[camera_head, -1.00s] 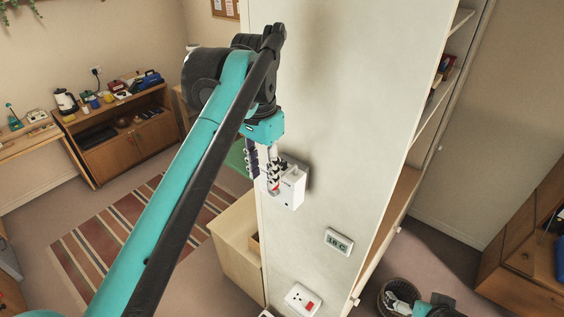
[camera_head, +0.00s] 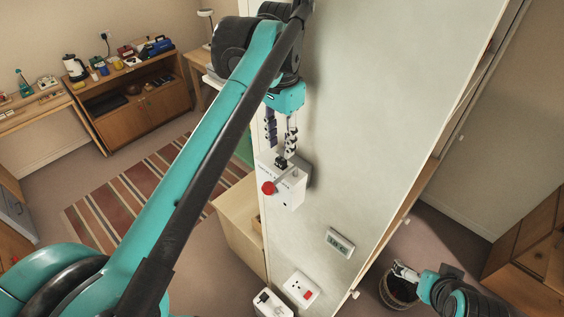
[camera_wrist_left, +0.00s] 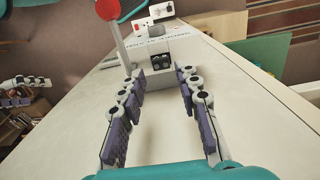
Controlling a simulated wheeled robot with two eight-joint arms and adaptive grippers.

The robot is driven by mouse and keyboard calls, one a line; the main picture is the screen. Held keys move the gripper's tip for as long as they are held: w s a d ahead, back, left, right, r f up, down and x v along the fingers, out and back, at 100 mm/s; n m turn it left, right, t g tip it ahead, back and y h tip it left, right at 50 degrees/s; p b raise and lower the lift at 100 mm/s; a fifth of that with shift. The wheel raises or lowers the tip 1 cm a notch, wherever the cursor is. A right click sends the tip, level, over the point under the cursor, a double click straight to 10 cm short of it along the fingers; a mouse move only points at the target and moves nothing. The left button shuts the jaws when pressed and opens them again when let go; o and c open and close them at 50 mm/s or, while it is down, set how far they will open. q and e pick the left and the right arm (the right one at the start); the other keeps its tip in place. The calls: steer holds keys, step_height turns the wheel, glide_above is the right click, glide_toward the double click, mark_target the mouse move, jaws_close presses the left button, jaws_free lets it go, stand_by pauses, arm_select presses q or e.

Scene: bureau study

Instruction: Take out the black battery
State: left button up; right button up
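A white box (camera_head: 288,190) is fixed to the pale wall panel; it also shows in the left wrist view (camera_wrist_left: 185,75). The black battery (camera_wrist_left: 160,62), with two round marks on its face, sits at the box; a small black part (camera_head: 281,164) shows at the box top in the head view. A lever with a red ball (camera_head: 268,188) sticks out from the box. My left gripper (camera_head: 281,150) is just above the box, its fingers apart with nothing between them. My right gripper (camera_head: 404,270) is low at the right, over a dark bin; its finger gap is unclear.
A small display (camera_head: 339,242) and a socket with a red switch (camera_head: 301,291) are on the panel below the box. A dark bin (camera_head: 398,292) stands at lower right. A low wooden cabinet (camera_head: 236,225) stands behind the panel's left edge.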

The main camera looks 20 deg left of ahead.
mark_target(283, 159)
arm_select(q)
steer(key=f, duration=0.1)
steer(key=w+f, duration=0.1)
steer(key=f, duration=0.1)
steer(key=f+p, duration=0.1)
steer(key=f, duration=0.1)
steer(key=shift+w+d, duration=0.15)
steer(key=shift+w, duration=0.1)
steer(key=shift+s, duration=0.4)
steer(key=c, duration=0.3)
jaws_close()
steer(key=shift+w, duration=0.1)
steer(key=shift+r, duration=0.15)
